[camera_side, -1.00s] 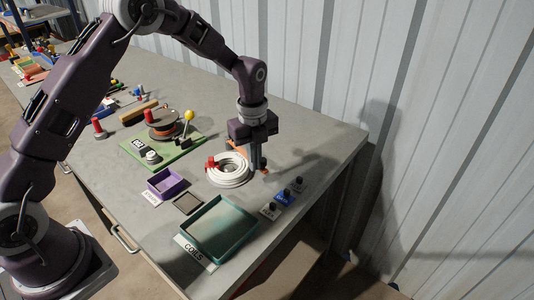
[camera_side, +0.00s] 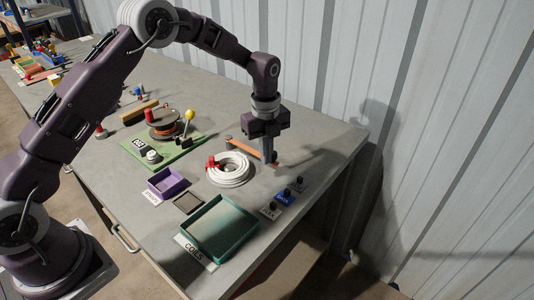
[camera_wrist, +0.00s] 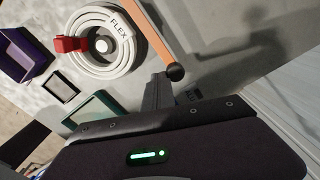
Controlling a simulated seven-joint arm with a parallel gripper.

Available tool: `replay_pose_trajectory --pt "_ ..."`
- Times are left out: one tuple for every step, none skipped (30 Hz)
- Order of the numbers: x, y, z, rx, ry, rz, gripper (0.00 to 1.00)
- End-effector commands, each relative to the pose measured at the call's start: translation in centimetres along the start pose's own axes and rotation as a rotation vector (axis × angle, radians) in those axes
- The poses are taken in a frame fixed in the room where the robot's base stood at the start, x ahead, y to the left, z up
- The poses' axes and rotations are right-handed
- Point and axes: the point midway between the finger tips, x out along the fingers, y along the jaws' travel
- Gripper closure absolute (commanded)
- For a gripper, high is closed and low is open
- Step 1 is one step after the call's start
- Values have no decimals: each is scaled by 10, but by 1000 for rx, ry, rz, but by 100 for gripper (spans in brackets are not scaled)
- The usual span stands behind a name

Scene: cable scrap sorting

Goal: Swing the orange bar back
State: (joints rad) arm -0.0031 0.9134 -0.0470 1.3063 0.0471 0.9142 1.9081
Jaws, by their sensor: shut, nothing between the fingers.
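The orange bar (camera_side: 243,147) lies at the far side of the white cable coil (camera_side: 230,171), running from behind the coil toward the right. In the wrist view the orange bar (camera_wrist: 147,33) passes beside the coil (camera_wrist: 72,58) and ends at a dark knob (camera_wrist: 175,72). My gripper (camera_side: 269,160) is shut and empty, with its fingers low at the bar's knob end. In the wrist view the fingertips (camera_wrist: 158,84) are right beside the knob; I cannot tell whether they touch. The coil has a red piece (camera_wrist: 70,44) and a FLEX label.
A green board (camera_side: 187,154) with a spool and a yellow-topped lever is at left. The corrugated wall (camera_side: 430,120) is close at right.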

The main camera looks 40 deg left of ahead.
Motion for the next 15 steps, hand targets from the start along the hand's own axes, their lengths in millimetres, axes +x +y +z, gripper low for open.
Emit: replay_pose_trajectory --pt "0 3 -1 0 1 1 100" --pt "0 4 -1 0 1 1 100" --pt "-1 5 -2 0 1 1 100" --pt "-3 5 -2 0 1 1 100" --pt "-7 5 -2 0 1 0 100" --pt "-13 5 -2 0 1 1 100" --pt "-18 5 -2 0 1 0 100" --pt "-22 5 -2 0 1 2 100" --pt "-29 5 -2 1 1 1 100" --pt "-33 5 -2 1 2 3 100" --pt "-38 5 -2 1 1 2 100" --pt "-44 5 -2 1 1 3 100" --pt "-48 5 -2 1 1 3 100" --pt "-52 5 -2 1 1 4 100" --pt "-55 5 -2 1 2 5 100"
